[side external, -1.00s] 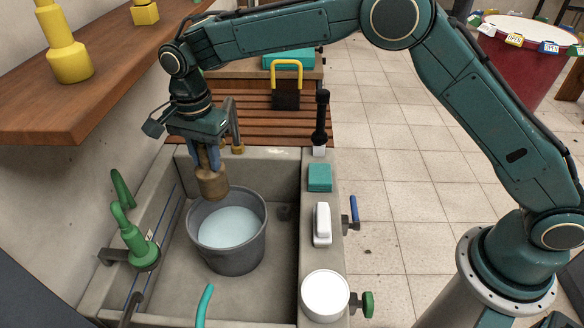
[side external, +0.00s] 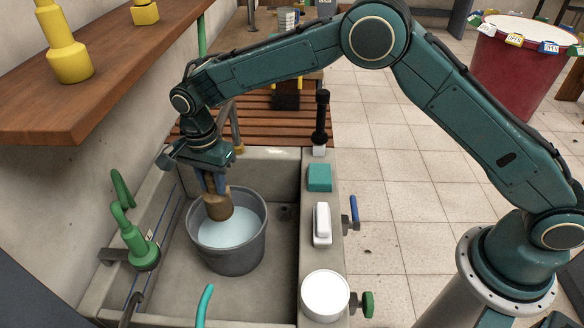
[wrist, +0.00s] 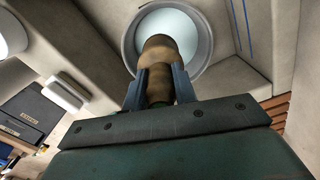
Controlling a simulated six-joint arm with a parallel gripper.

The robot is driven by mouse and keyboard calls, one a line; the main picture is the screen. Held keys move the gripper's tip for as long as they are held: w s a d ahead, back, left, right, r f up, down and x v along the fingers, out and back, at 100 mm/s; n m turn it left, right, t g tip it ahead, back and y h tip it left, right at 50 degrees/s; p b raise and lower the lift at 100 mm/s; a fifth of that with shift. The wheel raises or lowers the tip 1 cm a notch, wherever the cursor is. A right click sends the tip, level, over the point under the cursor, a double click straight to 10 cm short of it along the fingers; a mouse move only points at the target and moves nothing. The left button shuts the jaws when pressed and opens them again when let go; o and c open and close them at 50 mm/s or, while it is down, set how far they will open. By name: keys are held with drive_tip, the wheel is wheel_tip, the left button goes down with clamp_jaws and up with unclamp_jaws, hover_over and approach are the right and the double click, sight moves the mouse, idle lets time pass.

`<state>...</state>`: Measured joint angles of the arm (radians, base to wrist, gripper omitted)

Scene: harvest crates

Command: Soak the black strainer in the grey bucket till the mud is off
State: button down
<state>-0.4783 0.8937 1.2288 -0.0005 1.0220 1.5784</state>
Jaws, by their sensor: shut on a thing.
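My gripper (side external: 214,186) is shut on a brown, mud-coloured piece, apparently the strainer (side external: 219,207); no black shows on it. It hangs nearly upright inside the mouth of the grey bucket (side external: 236,260), toward its far left side. Pale blue water (side external: 232,235) lies in the bucket. I cannot tell whether the strainer's lower end touches the water. In the wrist view the strainer (wrist: 160,58) sits between my two fingers, with the bucket rim (wrist: 208,40) around its far end. The fingers hide part of its upper end.
The bucket stands in a stone sink (side external: 275,285). A green tap (side external: 140,247) is at the left. A teal block (side external: 319,178), a white brush-like item (side external: 322,224) and a round white container (side external: 325,295) line the right ledge. A wooden shelf (side external: 110,85) overhangs the upper left.

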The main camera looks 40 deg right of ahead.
drive_tip(key=shift+f, duration=0.15)
idle(0.5)
wheel_tip(320, 180, down, 16)
idle(3.9)
drive_tip(key=shift+f, duration=1.05)
idle(1.7)
